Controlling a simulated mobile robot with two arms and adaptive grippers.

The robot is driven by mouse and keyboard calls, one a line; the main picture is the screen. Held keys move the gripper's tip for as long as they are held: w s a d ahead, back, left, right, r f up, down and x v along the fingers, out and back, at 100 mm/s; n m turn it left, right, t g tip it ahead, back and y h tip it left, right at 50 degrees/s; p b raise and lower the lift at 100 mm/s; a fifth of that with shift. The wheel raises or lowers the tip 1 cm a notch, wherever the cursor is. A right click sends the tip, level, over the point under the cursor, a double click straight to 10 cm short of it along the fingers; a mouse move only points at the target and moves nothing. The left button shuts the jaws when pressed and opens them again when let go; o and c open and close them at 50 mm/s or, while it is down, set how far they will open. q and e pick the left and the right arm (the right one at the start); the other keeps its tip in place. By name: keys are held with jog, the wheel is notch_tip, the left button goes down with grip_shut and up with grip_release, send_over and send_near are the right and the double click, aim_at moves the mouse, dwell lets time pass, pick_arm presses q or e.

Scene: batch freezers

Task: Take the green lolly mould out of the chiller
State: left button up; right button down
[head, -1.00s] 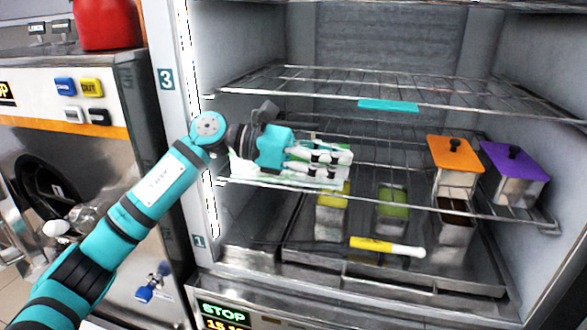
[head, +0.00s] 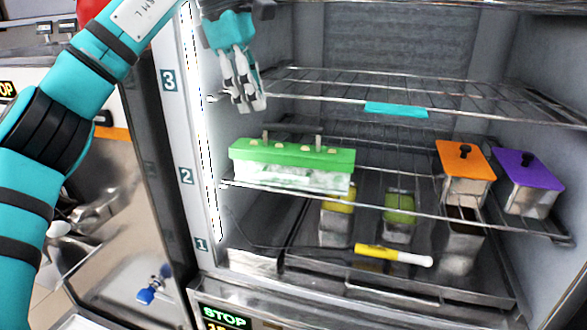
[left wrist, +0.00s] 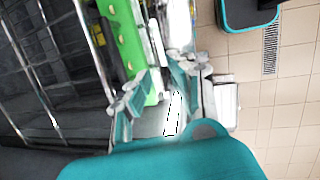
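The green lolly mould (head: 290,153) has a green top with short sticks and a pale, frosted lower body. It sits level on the left part of the chiller's middle wire shelf, near the front edge. Its green top also shows in the left wrist view (left wrist: 128,45), beyond the fingers. My left gripper (head: 252,102) hangs above the mould's left end with its fingers pointing down, clear of it. In the left wrist view the fingers (left wrist: 160,85) stand apart with nothing between them. My right gripper is not in view.
The chiller's left frame (head: 176,120) is close beside my left arm. The upper wire shelf (head: 330,88) holds a teal piece (head: 396,109). Orange-lidded (head: 466,160) and purple-lidded (head: 528,169) containers stand at right. A yellow-handled tool (head: 392,255) and several open pans are below.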

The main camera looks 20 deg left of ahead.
pick_arm(q)
send_over(284, 175)
jog(key=s+a, duration=0.1)
jog(key=f, duration=1.1)
jog(key=shift+a+p, duration=0.2)
jog(key=shift+p, duration=0.15)
jog(key=p+x, duration=0.1)
jog(key=x, duration=0.3)
jog(key=shift+f+p, duration=0.15)
jog(key=shift+p, duration=0.25)
jog(key=shift+w+f, duration=0.1)
jog(key=shift+f, duration=0.3)
jog(key=shift+d, duration=0.1)
grip_shut()
jog(key=shift+r, duration=0.15)
